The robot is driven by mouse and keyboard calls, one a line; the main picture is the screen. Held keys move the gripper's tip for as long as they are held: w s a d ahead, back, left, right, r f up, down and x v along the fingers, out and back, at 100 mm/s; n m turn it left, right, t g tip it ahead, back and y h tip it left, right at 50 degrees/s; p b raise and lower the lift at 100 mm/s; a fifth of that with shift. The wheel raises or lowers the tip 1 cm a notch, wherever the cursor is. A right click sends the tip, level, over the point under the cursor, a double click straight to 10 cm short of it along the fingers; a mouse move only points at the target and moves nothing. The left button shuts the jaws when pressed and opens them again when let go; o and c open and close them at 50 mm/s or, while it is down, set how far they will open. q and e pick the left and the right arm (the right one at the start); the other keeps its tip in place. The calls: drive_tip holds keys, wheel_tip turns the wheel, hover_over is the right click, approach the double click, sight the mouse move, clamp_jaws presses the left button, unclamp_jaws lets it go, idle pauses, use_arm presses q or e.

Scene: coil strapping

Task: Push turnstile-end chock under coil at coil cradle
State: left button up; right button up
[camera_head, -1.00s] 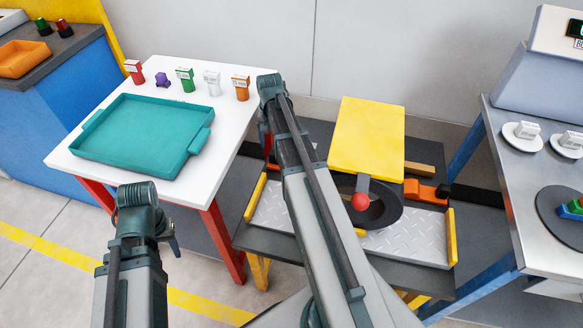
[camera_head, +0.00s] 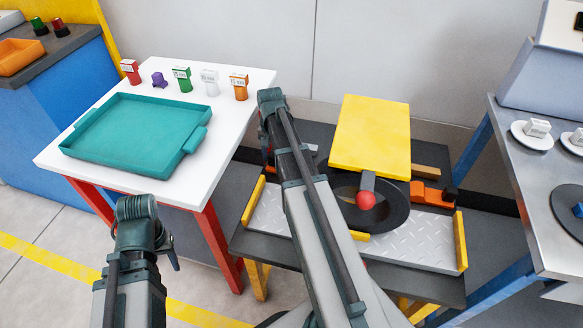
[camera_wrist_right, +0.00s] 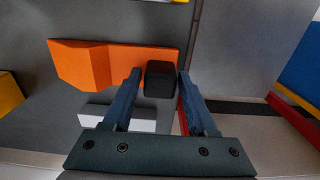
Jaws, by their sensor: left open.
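The coil (camera_head: 395,213) is a dark ring lying on the coil cradle (camera_head: 430,238), partly under a yellow plate. One orange chock with a black knob (camera_head: 450,194) sits right of the coil. Another orange chock (camera_wrist_right: 85,65) shows in the right wrist view, with its black knob (camera_wrist_right: 160,78) between my right fingertips. My right gripper (camera_wrist_right: 158,82) looks open around that knob, with a thin gap at the left finger. In the head view my right arm hides most of this chock. My left gripper (camera_head: 172,255) is open and empty, left of the cradle.
A yellow plate (camera_head: 370,135) and a red ball (camera_head: 365,201) on a grey arm stand over the coil. A white table (camera_head: 240,130) with a teal tray (camera_head: 72,150) is at left. A steel table (camera_head: 520,180) stands at right. Yellow rails (camera_head: 461,240) edge the cradle.

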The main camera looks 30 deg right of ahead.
clamp_jaws()
idle(0.3)
